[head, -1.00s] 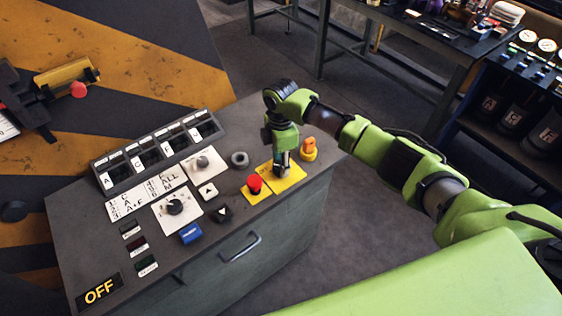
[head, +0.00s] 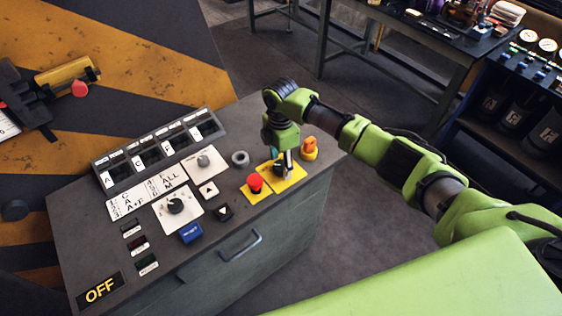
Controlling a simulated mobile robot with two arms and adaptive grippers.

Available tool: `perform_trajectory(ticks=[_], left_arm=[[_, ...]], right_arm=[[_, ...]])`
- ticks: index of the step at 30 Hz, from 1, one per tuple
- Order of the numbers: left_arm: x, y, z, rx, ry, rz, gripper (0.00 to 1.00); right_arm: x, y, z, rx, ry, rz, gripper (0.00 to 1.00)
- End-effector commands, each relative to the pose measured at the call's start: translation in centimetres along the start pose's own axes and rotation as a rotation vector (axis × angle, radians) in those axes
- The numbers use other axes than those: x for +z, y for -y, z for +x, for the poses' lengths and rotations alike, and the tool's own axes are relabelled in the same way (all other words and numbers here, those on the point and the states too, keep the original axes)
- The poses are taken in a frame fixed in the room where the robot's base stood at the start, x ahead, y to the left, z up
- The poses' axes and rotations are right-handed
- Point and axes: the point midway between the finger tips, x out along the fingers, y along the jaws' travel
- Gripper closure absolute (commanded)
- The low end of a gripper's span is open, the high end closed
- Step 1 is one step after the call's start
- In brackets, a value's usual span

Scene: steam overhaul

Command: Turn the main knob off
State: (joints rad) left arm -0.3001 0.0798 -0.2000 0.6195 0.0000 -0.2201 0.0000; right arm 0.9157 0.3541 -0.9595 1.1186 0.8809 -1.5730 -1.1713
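My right gripper (head: 284,163) points down over the yellow plate (head: 290,185) at the right end of the control panel. A dark shape, perhaps a knob, shows by its fingertips. The fingers partly cover it, so I cannot tell whether they touch it or are open. An orange knob on a yellow base (head: 309,149) stands just right of the gripper. A black dial (head: 175,206) sits on a white plate further left, and a grey knob (head: 203,161) sits behind it. Which knob is the main one is not readable. My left gripper is not in view.
A red button (head: 255,182) sits just left of the gripper. The panel also carries a blue button (head: 191,232), arrow buttons and a lit OFF sign (head: 99,291). A drawer handle (head: 241,246) is on the cabinet front. A cluttered table (head: 433,40) stands behind, with open floor between.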

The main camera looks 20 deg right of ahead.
Motion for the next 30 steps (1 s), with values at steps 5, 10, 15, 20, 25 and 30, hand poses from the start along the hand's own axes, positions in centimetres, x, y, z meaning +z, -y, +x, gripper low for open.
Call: perform_trajectory(ticks=[5, 10, 15, 20, 25, 30], left_arm=[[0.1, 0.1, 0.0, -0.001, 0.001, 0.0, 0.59], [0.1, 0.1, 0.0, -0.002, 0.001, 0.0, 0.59], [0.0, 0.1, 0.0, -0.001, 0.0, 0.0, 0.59], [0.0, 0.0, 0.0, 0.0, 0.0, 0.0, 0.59], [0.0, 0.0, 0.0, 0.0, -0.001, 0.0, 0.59], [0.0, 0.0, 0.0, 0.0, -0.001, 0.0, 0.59]], right_arm=[[0.1, 0.0, 0.0, -0.001, 0.001, 0.002, 0.49], [0.1, -0.1, -1.2, 0.002, 0.0, 0.003, 0.49], [0.1, -0.1, -4.5, 0.004, 0.001, 0.001, 0.49], [0.0, -0.1, -8.0, 0.004, 0.001, 0.001, 0.49], [0.0, -0.1, -10.7, 0.002, 0.001, 0.0, 0.49], [0.0, -0.1, -11.9, 0.0, 0.001, 0.001, 0.49]])
